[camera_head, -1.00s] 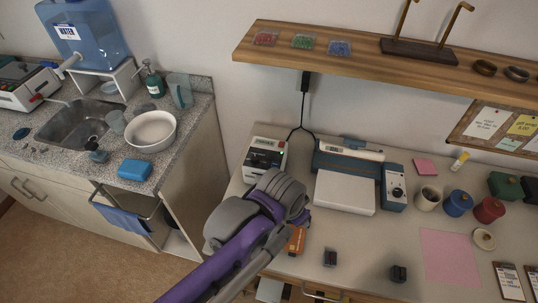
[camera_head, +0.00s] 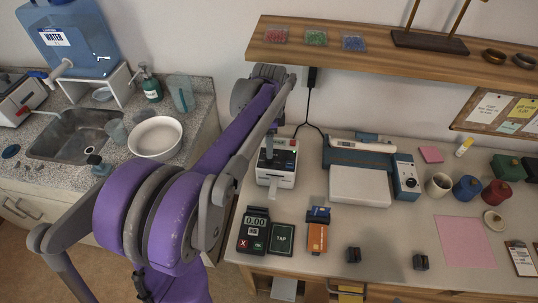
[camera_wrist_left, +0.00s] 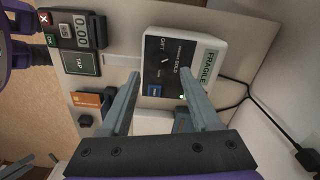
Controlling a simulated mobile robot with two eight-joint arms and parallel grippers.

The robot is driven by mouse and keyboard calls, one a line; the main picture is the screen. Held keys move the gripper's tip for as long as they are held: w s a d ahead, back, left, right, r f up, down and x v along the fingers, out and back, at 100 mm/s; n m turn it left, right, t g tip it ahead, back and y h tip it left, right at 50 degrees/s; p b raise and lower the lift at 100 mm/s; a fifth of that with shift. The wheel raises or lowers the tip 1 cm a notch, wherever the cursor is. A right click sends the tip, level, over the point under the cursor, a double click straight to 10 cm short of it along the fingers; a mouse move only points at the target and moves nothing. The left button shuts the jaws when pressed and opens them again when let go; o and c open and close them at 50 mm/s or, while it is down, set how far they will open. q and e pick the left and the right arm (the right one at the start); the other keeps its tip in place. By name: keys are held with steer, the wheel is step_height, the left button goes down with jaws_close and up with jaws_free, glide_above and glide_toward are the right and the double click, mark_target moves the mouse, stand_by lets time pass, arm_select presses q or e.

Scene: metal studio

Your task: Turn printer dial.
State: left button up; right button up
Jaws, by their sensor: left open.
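The printer (camera_head: 282,178) is a small white box with a dark top panel. It stands on the desk below the shelf, partly hidden by my left arm in the head view. In the left wrist view the printer (camera_wrist_left: 205,40) shows its dark panel with a dial (camera_wrist_left: 166,46), small printed words around it, a blue button (camera_wrist_left: 154,90) and a FRAGILE label on one edge. My left gripper (camera_wrist_left: 160,74) is open and empty, its two fingers apart over the printer panel. Contact with the dial cannot be told. My right gripper is out of view.
A payment terminal (camera_head: 253,231), a TAP pad (camera_head: 282,238) and an orange box (camera_head: 317,238) lie in front of the printer. A blue and white scale (camera_head: 360,186) stands to its right. The wooden shelf (camera_head: 400,57) hangs above. A black cable (camera_head: 309,110) runs behind.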

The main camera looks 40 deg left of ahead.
arm_select(q)
step_height(320, 180, down, 6)
steer(key=shift+r, duration=0.1)
jaws_close()
stand_by(0.5)
